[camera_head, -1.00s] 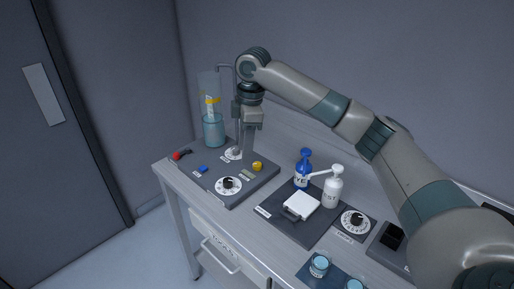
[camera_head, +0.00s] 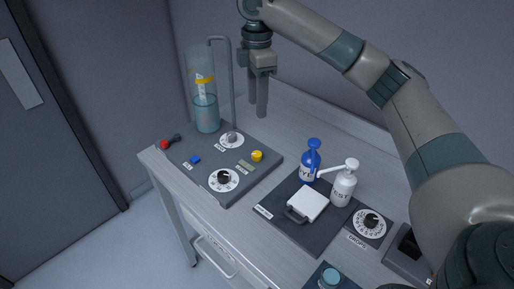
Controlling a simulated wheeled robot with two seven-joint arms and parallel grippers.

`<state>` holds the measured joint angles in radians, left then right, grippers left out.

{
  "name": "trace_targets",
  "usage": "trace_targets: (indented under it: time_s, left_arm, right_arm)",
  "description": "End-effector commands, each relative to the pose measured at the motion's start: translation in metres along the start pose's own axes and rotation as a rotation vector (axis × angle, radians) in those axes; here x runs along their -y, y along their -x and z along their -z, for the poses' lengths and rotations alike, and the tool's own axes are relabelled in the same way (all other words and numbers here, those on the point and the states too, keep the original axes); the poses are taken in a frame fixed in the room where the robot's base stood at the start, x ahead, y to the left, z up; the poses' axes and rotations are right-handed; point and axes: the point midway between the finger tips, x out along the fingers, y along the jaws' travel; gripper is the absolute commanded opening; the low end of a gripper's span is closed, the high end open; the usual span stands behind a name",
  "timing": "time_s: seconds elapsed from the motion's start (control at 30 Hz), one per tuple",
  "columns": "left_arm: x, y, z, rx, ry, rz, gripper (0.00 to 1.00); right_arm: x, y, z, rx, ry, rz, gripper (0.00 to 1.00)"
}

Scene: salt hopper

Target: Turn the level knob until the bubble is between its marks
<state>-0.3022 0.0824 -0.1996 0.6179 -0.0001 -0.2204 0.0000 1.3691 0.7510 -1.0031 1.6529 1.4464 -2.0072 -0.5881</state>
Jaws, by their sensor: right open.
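A dark grey panel (camera_head: 205,160) on the left of the bench carries the controls. A yellow knob (camera_head: 257,155) sits near its right edge, beside a small pale strip (camera_head: 243,167) that may be the level vial; a bubble and marks are too small to make out. A grey knob (camera_head: 232,137) stands on a white dial at the panel's back. A black knob (camera_head: 223,177) on a white dial is at the front. My right gripper (camera_head: 259,112) points down, empty and open, above and behind the yellow knob, apart from the panel. My left gripper is not in view.
A clear cylinder (camera_head: 206,115) with blue liquid and a bent pipe (camera_head: 231,75) stand behind the panel. A red-ended lever (camera_head: 167,143) and blue button (camera_head: 195,160) are at left. Blue (camera_head: 310,165) and white (camera_head: 343,187) pump bottles stand right, near a white scale-like box (camera_head: 308,204).

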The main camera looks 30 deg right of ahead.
Motion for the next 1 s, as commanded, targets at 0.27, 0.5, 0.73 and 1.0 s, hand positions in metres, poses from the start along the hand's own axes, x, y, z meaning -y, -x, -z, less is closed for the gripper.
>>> trace_targets:
  time_s: [0.27, 0.5, 0.73, 1.0]
  left_arm:
    - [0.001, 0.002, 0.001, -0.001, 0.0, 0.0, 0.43]
    - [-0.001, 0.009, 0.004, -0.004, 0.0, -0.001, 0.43]
    - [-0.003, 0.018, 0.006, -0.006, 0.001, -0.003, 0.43]
    - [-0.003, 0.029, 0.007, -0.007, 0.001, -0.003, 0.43]
  right_arm:
    - [0.0, -0.008, 0.0, 0.0, -0.001, 0.001, 0.43]
    - [0.0, -0.036, 0.0, 0.001, -0.001, 0.003, 0.43]
    - [0.001, -0.076, 0.0, 0.001, 0.0, 0.004, 0.43]
    - [0.001, -0.125, 0.0, 0.001, -0.001, 0.004, 0.43]
